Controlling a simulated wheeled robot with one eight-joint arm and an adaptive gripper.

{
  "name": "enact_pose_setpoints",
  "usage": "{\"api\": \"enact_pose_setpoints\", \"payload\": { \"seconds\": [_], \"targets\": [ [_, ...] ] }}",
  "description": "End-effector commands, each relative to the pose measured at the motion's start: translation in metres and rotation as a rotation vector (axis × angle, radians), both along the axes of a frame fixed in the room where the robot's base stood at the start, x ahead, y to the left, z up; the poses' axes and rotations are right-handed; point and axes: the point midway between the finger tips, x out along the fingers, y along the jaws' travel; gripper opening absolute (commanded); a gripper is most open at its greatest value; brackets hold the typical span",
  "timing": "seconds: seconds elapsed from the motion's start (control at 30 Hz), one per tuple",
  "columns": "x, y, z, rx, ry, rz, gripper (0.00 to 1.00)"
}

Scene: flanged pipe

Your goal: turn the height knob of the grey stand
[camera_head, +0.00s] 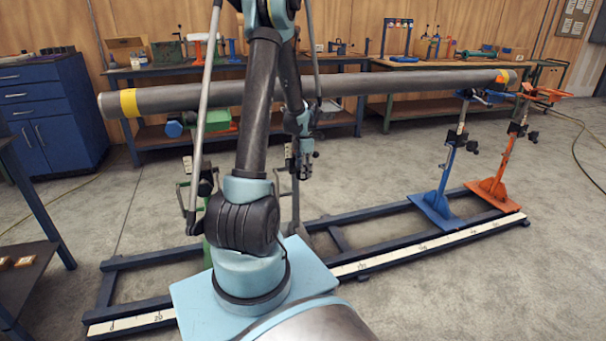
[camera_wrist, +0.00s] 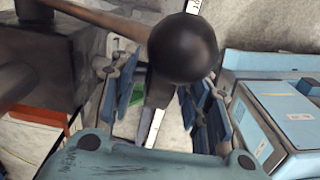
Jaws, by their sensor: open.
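The grey stand (camera_head: 295,207) rises from the floor rail in the head view, mostly hidden behind my arm and gripper. My gripper (camera_head: 304,165) points down beside its upper part. In the wrist view a round black knob (camera_wrist: 183,47) shows large near the tips of my gripper (camera_wrist: 163,90). The two blue-grey fingers stand apart, one on each side of the gap. The knob overlaps the top of the right finger; I cannot tell whether they touch. A dark grey block (camera_wrist: 40,60) with a rod, apparently part of the stand, lies at the left.
A long grey pipe (camera_head: 400,83) with yellow and orange bands runs across behind my arm. A blue stand (camera_head: 445,180) and an orange stand (camera_head: 500,165) are on the right end of the blue floor frame (camera_head: 385,237). Workbenches line the back wall.

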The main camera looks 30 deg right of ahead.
Motion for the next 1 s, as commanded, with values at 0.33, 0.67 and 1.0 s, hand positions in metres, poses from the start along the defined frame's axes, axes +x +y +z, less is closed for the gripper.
{"api": "enact_pose_setpoints", "payload": {
  "seconds": [0.33,0.67,1.0],
  "targets": [
    [0.0,-0.001,0.056,0.0,0.0,0.0,0.43],
    [0.0,-0.002,0.096,0.0,0.001,0.0,0.43],
    [0.0,-0.002,0.103,0.0,0.001,0.0,0.43]
  ]
}}
